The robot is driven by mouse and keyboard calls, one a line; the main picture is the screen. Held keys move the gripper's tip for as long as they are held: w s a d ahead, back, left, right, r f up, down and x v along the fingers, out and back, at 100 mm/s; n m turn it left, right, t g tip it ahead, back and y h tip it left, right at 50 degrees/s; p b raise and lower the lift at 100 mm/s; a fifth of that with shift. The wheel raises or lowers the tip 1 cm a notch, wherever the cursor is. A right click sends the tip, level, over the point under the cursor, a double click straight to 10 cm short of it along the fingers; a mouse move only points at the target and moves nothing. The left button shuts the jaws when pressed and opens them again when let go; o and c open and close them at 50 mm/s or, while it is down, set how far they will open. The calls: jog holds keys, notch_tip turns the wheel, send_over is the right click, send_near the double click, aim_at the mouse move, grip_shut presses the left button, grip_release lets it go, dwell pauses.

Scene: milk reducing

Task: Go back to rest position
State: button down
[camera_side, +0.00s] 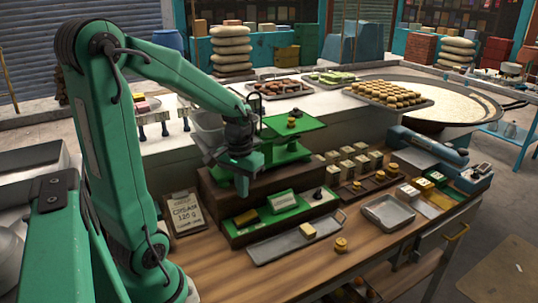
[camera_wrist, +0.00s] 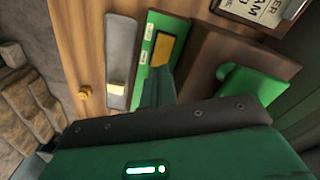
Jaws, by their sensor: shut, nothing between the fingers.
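My gripper (camera_side: 242,185) hangs at the end of my green arm, above the wooden workbench (camera_side: 222,262). It is shut and holds nothing. Its fingers point down, over the left end of a green tray (camera_side: 238,237) and in front of a green weighing scale (camera_side: 292,150) on a dark wooden block. In the wrist view the shut fingers (camera_wrist: 158,88) show over the green tray, beside a yellow block (camera_wrist: 164,50).
A long grey metal tray (camera_side: 283,249) with a pale block lies at the front, and a small round sweet (camera_side: 341,244) sits beside it. A clipboard (camera_side: 187,212) lies at left. A grey square tray (camera_side: 388,212) and a blue-grey machine (camera_side: 430,150) stand at right.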

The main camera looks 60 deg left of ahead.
jog(key=s+d+r+m+t, duration=0.2)
jog(key=d+r, duration=0.3)
jog(key=d, duration=0.1)
jog(key=s+d+r+m+t, duration=0.2)
jog(key=d+r+m+t, duration=0.1)
jog(key=d+r, duration=0.2)
jog(key=d, duration=0.2)
jog(key=shift+s+d+r+m, duration=0.2)
jog(key=shift+d+m, duration=0.1)
dwell(0.7)
